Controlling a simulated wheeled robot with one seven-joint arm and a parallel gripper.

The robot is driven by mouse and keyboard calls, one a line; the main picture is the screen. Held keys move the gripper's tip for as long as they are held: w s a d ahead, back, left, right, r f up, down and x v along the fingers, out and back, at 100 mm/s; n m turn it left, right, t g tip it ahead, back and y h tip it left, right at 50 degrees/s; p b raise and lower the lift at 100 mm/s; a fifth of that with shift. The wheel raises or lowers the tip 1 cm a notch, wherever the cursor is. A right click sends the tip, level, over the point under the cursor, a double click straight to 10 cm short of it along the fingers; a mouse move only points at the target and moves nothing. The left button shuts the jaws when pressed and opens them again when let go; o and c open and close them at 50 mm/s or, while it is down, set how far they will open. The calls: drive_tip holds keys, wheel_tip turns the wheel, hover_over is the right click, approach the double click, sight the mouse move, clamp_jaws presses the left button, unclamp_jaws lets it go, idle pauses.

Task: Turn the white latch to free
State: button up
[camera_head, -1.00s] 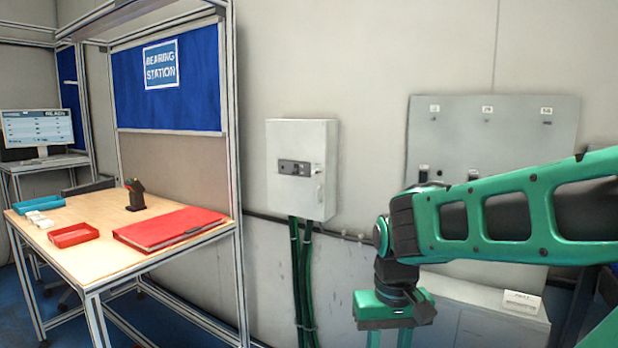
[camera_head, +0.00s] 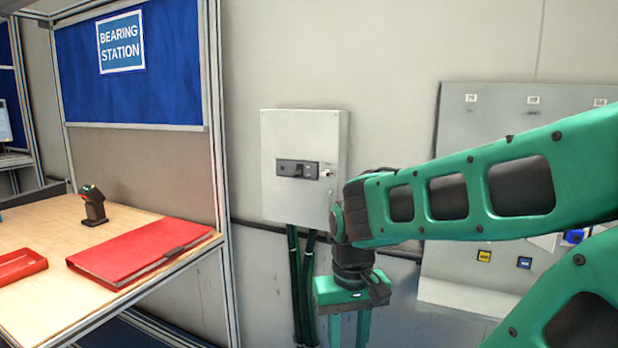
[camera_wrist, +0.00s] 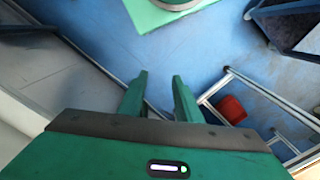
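A light grey wall box (camera_head: 285,200) hangs on the wall in the middle of the head view. On its front is a dark switch panel (camera_head: 297,169), and a small white latch (camera_head: 326,174) sits just right of the panel near the box's right edge. My gripper (camera_wrist: 158,85) points downward, its two green fingers apart with nothing between them. In the head view my gripper (camera_head: 349,325) is below and right of the box, not touching it. Its fingertips are cut off by the bottom edge there.
A wooden table (camera_head: 40,240) with a red folder (camera_head: 140,250), a red tray (camera_head: 18,265) and a scanner-like device (camera_head: 93,205) stands at left. Green cables (camera_head: 303,285) run down below the box. A grey panel (camera_head: 490,120) is at right, partly behind my arm.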

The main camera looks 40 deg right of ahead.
sight(324, 175)
drive_tip(key=shift+w+a, duration=0.15)
drive_tip(key=shift+w, duration=0.3)
drive_tip(key=shift+o, duration=0.9)
drive_tip(key=shift+s+r, duration=0.1)
drive_tip(key=shift+s, duration=0.1)
drive_tip(key=w+d+r+m+t+h, duration=0.2)
drive_tip(key=w+d+m+h, duration=0.5)
drive_tip(key=w+d, duration=1.2)
drive_tip(key=w+d+r+t+h, duration=0.1)
drive_tip(key=w+r+t+h, duration=0.2)
drive_tip(key=w+r+h, duration=0.45)
drive_tip(key=w+r+t+h, duration=0.2)
drive_tip(key=w+r, duration=0.3)
drive_tip(key=r, duration=0.6)
drive_tip(key=x, duration=1)
drive_tip(key=shift+w+d+r, duration=0.2)
drive_tip(key=shift+d+r, duration=0.05)
